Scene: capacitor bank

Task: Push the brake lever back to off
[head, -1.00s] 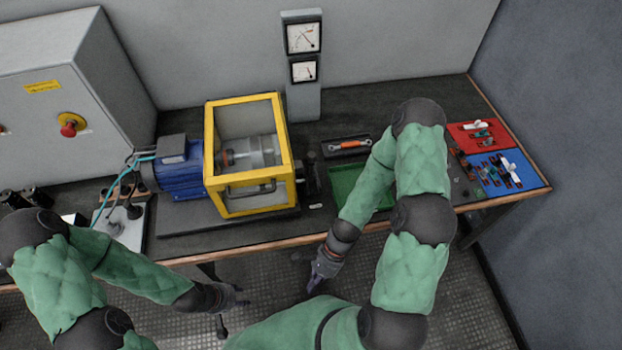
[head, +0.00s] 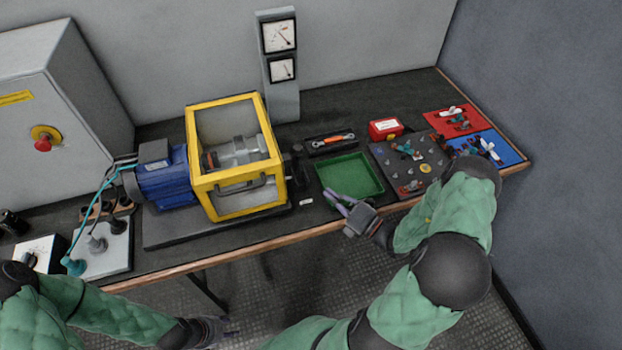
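The dark brake unit (head: 297,168) stands on the bench just right of the yellow-framed guard. Its lever is small and dark here, and I cannot tell its position. My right gripper (head: 336,200) is over the front left corner of the green tray, to the right of and in front of the brake unit. Its fingers look parted and empty, apart from the brake. My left gripper (head: 232,327) is low in front of the bench, below its front edge, with fingers parted and empty.
The yellow guard (head: 192,155) covers the shaft beside the blue motor (head: 165,183). A green tray (head: 372,172), a wrench holder (head: 315,147), a red box (head: 385,129) and a dark component board (head: 385,160) lie to the right. Meters (head: 281,70) stand behind.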

